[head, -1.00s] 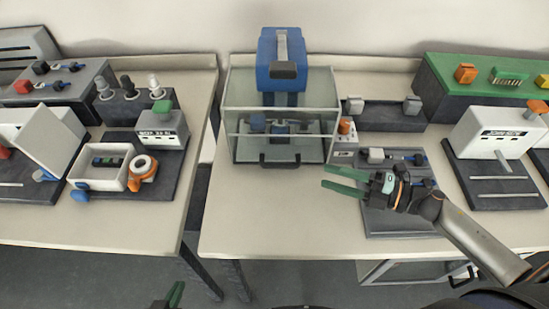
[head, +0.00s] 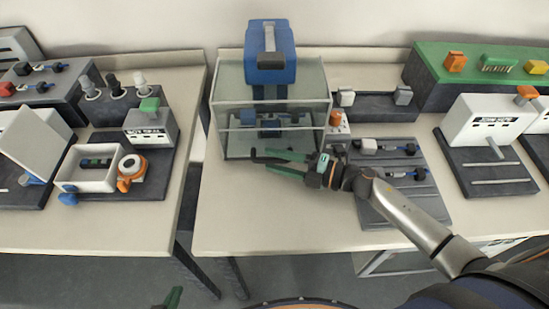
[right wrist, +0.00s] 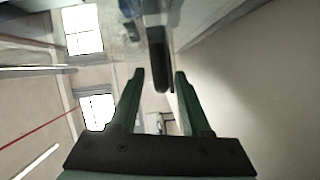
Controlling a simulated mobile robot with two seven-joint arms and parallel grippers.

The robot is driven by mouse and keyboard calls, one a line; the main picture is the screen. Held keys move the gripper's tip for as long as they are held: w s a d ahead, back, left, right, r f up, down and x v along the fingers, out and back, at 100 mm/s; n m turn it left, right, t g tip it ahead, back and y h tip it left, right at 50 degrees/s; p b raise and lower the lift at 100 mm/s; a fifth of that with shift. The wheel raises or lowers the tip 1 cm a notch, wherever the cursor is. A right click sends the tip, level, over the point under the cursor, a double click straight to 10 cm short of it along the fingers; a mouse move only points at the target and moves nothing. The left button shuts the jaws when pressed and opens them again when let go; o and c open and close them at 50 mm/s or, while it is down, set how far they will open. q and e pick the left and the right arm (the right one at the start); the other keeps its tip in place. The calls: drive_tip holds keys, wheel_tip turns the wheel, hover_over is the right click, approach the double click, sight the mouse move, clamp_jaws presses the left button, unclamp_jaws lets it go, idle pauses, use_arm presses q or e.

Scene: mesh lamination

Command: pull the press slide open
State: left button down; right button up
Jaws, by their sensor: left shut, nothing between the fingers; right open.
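The press (head: 270,57) has a blue top and a clear-walled box below it, at the middle of the head view. A dark handle (head: 255,155) sits low on its front, partly hidden by my right gripper. The slide inside looks closed. My right gripper (head: 270,160) is open at the handle, its green fingers pointing left. In the right wrist view the dark handle (right wrist: 158,60) appears between the open fingertips, with no clear sign of grip. My left gripper (head: 173,298) is shut and empty at the bottom edge, far from the press.
A grey plate with small blocks (head: 390,205) lies right of the press, under my right arm. A small box with an orange knob (head: 337,125) stands close beside the press. A white machine (head: 490,122) stands further right. The table front (head: 280,225) before the press is clear.

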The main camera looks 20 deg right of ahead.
drive_tip(key=shift+w+a, duration=0.2)
drive_tip(key=shift+a, duration=0.05)
clamp_jaws()
idle(1.4)
